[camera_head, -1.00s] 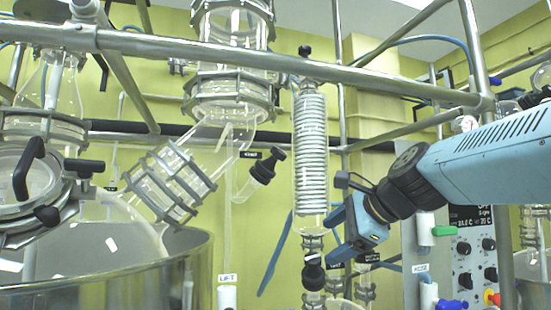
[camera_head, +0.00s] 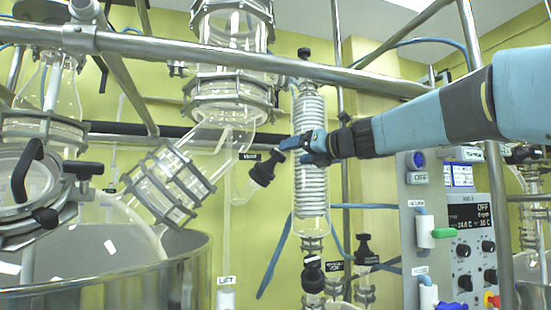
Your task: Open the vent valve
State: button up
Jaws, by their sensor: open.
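The vent valve (camera_head: 263,170) is a black knob on a short, slanted glass side arm, below the tall glass column. A small black label (camera_head: 249,156) beside it appears to read VENT. My gripper (camera_head: 291,150) is blue and open. It reaches in from the right, in front of the coiled condenser, with its fingers pointing left toward the knob. The fingers are just right of the knob in the picture and hold nothing. I cannot tell the gap in depth, or whether a fingertip touches the knob.
The glass coil condenser (camera_head: 311,195) stands behind my gripper. A steel rail (camera_head: 250,62) crosses above it. Black-capped valves (camera_head: 313,272) are below, and a control panel (camera_head: 470,240) is at right. A large steel vessel (camera_head: 120,285) fills the lower left.

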aim_at(274, 157)
jog(key=x, duration=0.9)
jog(key=shift+w+a, duration=0.25)
jog(key=shift+a, duration=0.05)
jog(key=c, duration=0.9)
jog(key=shift+d, duration=0.25)
jog(key=shift+c, duration=0.3)
jog(key=shift+a, duration=0.15)
jog(key=shift+n, duration=0.3)
jog(key=shift+y, duration=0.3)
